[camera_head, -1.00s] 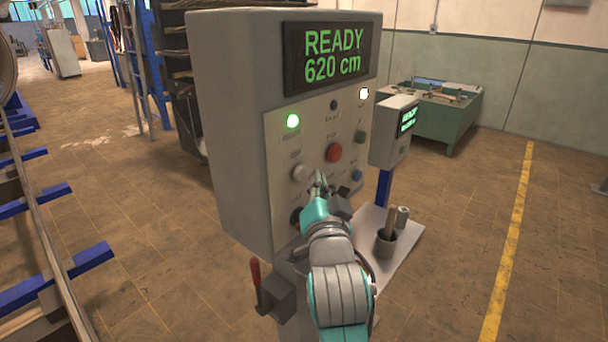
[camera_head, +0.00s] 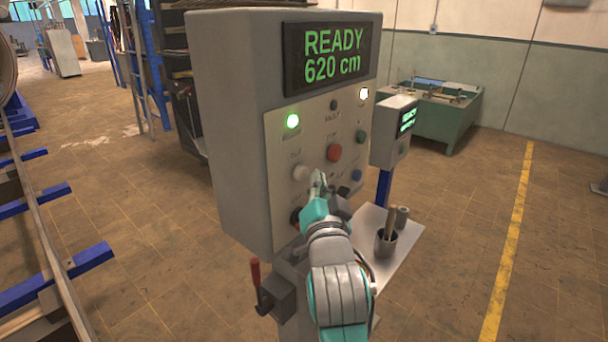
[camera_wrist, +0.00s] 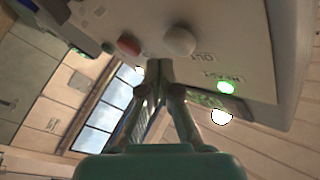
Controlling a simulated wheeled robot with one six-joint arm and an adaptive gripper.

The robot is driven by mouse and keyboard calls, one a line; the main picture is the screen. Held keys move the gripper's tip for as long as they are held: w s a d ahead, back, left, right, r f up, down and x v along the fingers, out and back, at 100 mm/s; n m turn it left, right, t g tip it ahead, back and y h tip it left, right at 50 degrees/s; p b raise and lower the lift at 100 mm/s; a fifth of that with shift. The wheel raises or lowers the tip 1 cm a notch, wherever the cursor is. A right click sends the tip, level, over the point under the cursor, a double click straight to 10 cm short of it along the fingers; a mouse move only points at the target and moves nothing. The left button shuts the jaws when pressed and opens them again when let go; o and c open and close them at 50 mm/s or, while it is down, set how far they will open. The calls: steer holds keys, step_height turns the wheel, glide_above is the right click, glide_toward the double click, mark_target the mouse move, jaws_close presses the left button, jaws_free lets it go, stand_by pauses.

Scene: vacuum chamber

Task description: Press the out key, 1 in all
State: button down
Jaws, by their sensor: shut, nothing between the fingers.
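The out key is a white round button (camera_head: 300,173) on the left of the control panel, with its label above it. In the wrist view the white button (camera_wrist: 180,41) shows beside the word OUT, and the picture is turned over. My gripper (camera_head: 319,182) is shut and empty. Its tip is close to the panel, just right of and slightly below the white button in the head view. In the wrist view the joined fingertips (camera_wrist: 160,68) appear beside the white button, not over it. I cannot tell whether they touch the panel.
The green lamp (camera_head: 292,121) is lit, and the screen (camera_head: 330,55) reads READY 620 cm. A red-handled lever (camera_head: 255,273) stands below left.

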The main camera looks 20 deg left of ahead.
steer(key=shift+a, duration=0.15)
steer(key=shift+w+a, duration=0.15)
steer(key=shift+a, duration=0.05)
